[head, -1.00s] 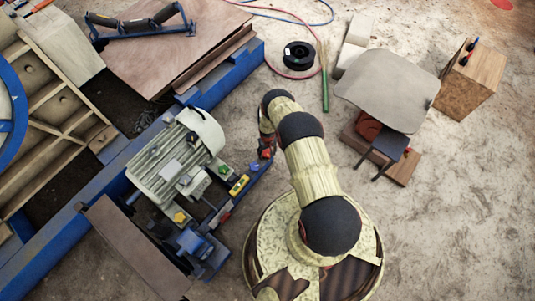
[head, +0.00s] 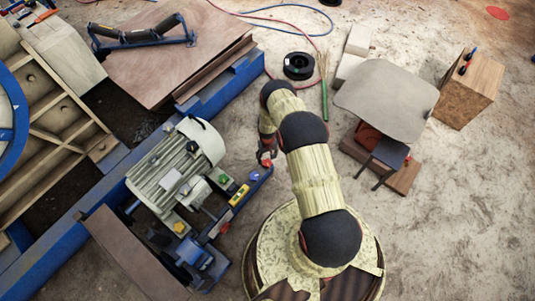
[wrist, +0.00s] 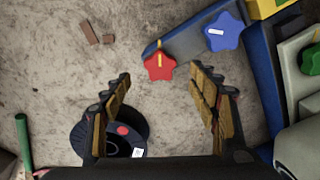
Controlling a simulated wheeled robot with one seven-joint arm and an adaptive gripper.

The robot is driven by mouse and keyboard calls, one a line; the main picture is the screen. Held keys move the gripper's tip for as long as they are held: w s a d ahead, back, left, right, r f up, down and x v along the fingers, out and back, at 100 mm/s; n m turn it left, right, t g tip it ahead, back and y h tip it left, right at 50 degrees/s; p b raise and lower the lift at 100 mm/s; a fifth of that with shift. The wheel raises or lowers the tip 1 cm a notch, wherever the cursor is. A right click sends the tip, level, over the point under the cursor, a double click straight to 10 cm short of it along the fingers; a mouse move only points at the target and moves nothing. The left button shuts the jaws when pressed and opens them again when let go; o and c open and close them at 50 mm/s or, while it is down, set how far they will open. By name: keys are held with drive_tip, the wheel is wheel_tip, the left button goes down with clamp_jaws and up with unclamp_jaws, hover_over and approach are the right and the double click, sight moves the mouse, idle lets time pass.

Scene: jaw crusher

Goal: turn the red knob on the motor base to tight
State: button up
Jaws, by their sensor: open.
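The red knob (wrist: 159,66) is star-shaped with a yellow pointer stripe. It sits near the end of a blue bar of the motor base (wrist: 190,40). In the wrist view the stripe runs roughly up the picture. My gripper (wrist: 160,76) is open, with one finger on each side of the knob in the picture. I see no contact, and I cannot tell the height gap. In the head view my gripper (head: 267,156) is over the bar's far end, partly hiding the red knob (head: 267,164). The motor (head: 176,165) stands left of it.
A blue knob (wrist: 222,32) with a white stripe is close right of the red one. A green knob (wrist: 310,60) and yellow level (head: 239,194) are nearby. A black spool (wrist: 115,132) lies on the floor below the left finger. The floor left of the bar is mostly clear.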

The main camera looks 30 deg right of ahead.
drive_tip(key=shift+r, duration=2.25)
